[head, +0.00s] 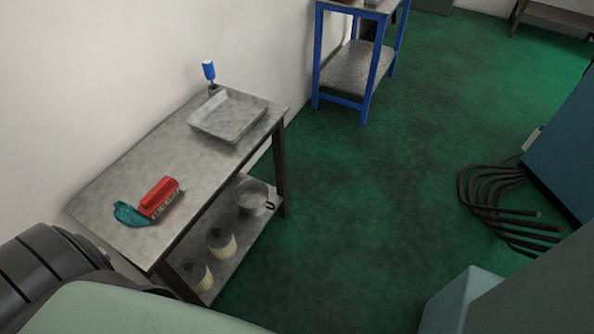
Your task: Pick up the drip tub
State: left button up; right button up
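No thing here is clearly marked as the drip tub. A round grey metal tub (255,198) with a dark handle stands on the lower shelf of the metal bench, near its far end. A shallow rectangular grey tray (229,116) lies on the bench top (165,150) above it. I cannot tell from this view which one is the drip tub. Neither of my grippers shows in the head view.
A red brush (159,194) and a teal cloth (131,214) lie on the bench top; a blue-handled tool (209,71) stands behind the tray. Two pale containers (221,243) share the lower shelf. Dark hoses (500,200) lie at right. The green floor (345,190) between is clear.

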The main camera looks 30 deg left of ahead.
aim_at(251, 197)
jog(key=i, duration=2.05)
jog(key=i+l+u, duration=0.1)
jog(key=i, duration=0.35)
jog(key=i+l, duration=0.1)
jog(key=i, duration=0.3)
jog(key=i+l+u, duration=0.15)
jog(key=i, duration=0.3)
jog(key=i+l, duration=0.2)
jog(key=i, duration=0.25)
jog(key=j+u, duration=0.05)
